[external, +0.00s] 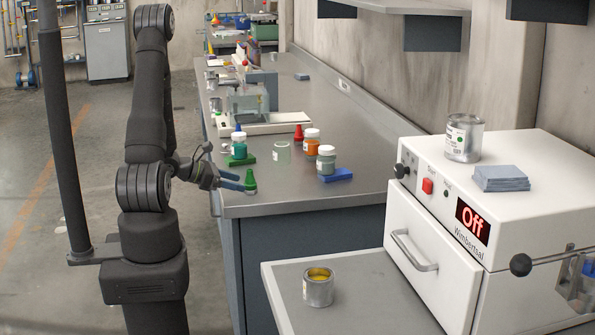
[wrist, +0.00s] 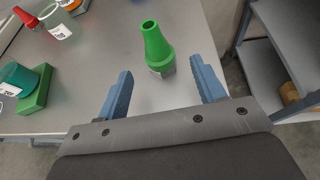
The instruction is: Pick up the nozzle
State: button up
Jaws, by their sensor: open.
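The green nozzle (external: 250,180) stands upright near the front left corner of the grey bench. It has a wide base and a narrow open tip. In the wrist view the nozzle (wrist: 157,48) is just beyond and between the two blue fingers. My gripper (external: 234,181) is open and empty, low over the bench, with its fingers pointing at the nozzle. In the wrist view my gripper (wrist: 160,82) has one finger on each side, apart from the nozzle.
A teal jar (external: 239,145) stands by a green block (external: 242,160) behind my gripper. The bench edge is close.

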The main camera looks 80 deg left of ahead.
aim_at(250, 170)
jog(key=shift+x, duration=2.75)
jog(key=c, duration=1.1)
jog(key=shift+r, duration=0.15)
jog(key=shift+r, duration=0.85)
notch_tip(250, 170, up, 3)
jog(key=shift+f, duration=0.25)
jog(key=d+r, duration=0.2)
jog(key=d, duration=0.1)
jog(key=w+d+r, duration=0.1)
jog(key=d+r, duration=0.1)
jog(key=d, duration=0.2)
jog(key=w+d+r, duration=0.1)
jog(key=d+r, duration=0.1)
jog(key=d, duration=0.2)
jog(key=shift+w+d+r, duration=0.1)
jog(key=shift+d+r, duration=0.15)
